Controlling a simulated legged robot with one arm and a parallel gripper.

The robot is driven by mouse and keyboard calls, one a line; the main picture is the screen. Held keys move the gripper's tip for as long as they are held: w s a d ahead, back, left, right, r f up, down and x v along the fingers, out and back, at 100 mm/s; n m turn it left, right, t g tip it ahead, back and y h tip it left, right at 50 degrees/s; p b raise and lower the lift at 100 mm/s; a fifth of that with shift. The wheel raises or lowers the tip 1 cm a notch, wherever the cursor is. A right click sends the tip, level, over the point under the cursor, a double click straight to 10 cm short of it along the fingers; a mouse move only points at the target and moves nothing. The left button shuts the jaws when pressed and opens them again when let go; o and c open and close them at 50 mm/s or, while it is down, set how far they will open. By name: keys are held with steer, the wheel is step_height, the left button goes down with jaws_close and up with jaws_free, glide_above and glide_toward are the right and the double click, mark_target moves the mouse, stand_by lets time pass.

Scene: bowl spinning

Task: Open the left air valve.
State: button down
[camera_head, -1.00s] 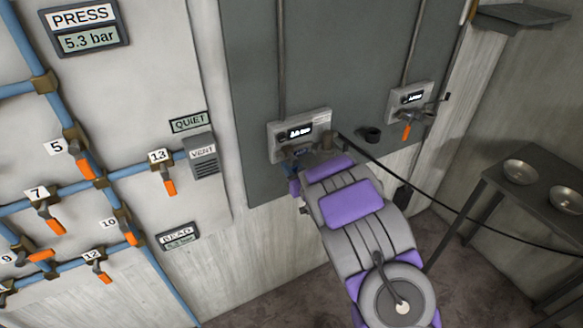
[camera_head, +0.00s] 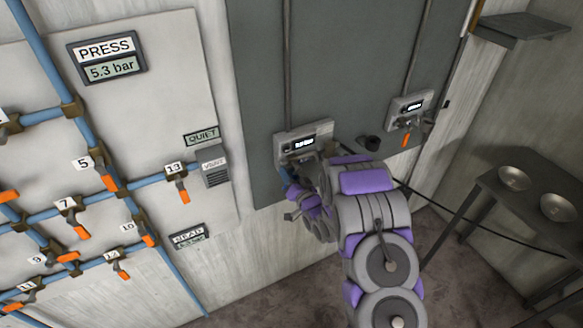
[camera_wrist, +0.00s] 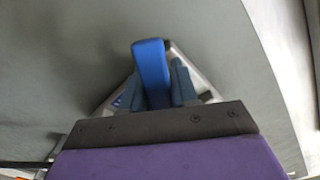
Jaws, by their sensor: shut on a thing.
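The left air valve's grey box (camera_head: 309,142) with a lit display is on the dark grey wall panel. My gripper (camera_head: 300,176) is at the lower edge of this box, shut on the left valve's handle. My arm and gripper cover the handle in the head view, so its angle cannot be told. The display text is too small to read surely.
To the right is a similar box (camera_head: 411,105) with an orange handle (camera_head: 406,139). A dark round fitting (camera_head: 369,144) sits between them. On the left are blue pipes (camera_head: 75,210) with several orange-handled valves. A table (camera_head: 536,197) with two metal bowls stands at right.

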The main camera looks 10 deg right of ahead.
mark_target(279, 162)
steer(key=m+p, duration=0.1)
steer(key=m, duration=0.1)
steer(key=a+r+m+p, duration=0.1)
steer(key=m, duration=0.2)
steer(key=shift+s+a+r+m+p, duration=0.2)
steer(key=shift+s+r+m+p, duration=0.1)
steer(key=shift+p, duration=0.1)
steer(key=m, duration=0.2)
steer(key=shift+a+r+m, duration=0.15)
steer(key=shift+r+m, duration=0.15)
steer(key=shift+r, duration=0.05)
steer(key=shift+r+m+b, duration=0.2)
steer(key=shift+r+m, duration=0.1)
steer(key=shift+m, duration=0.4)
steer(key=shift+r+m+b, duration=0.15)
steer(key=shift+r+m, duration=0.1)
steer(key=shift+m, duration=0.45)
steer(key=c, duration=1)
jaws_free()
steer(key=shift+c, duration=0.2)
steer(key=shift+o, duration=0.4)
steer(key=shift+r, duration=0.1)
